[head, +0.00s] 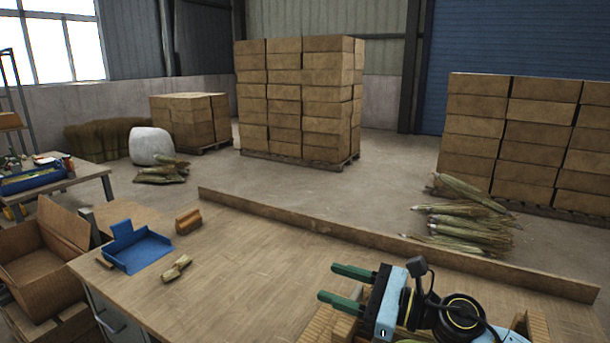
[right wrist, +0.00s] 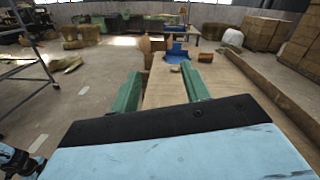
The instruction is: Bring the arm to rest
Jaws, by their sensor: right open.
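My right gripper (head: 345,286) is at the lower right of the head view, above the wooden workbench (head: 235,262). Its two green fingers point left and are apart, with nothing between them. In the right wrist view the open fingers (right wrist: 163,92) point along the bench toward the blue tray (right wrist: 176,52). My left gripper is not in the head view.
On the bench are a blue dustpan-like tray (head: 140,250), a brown block (head: 188,221) and a small tan bundle (head: 176,268). A raised wooden edge (head: 330,227) runs along the far side. An open cardboard box (head: 45,245) stands left. The bench's middle is clear.

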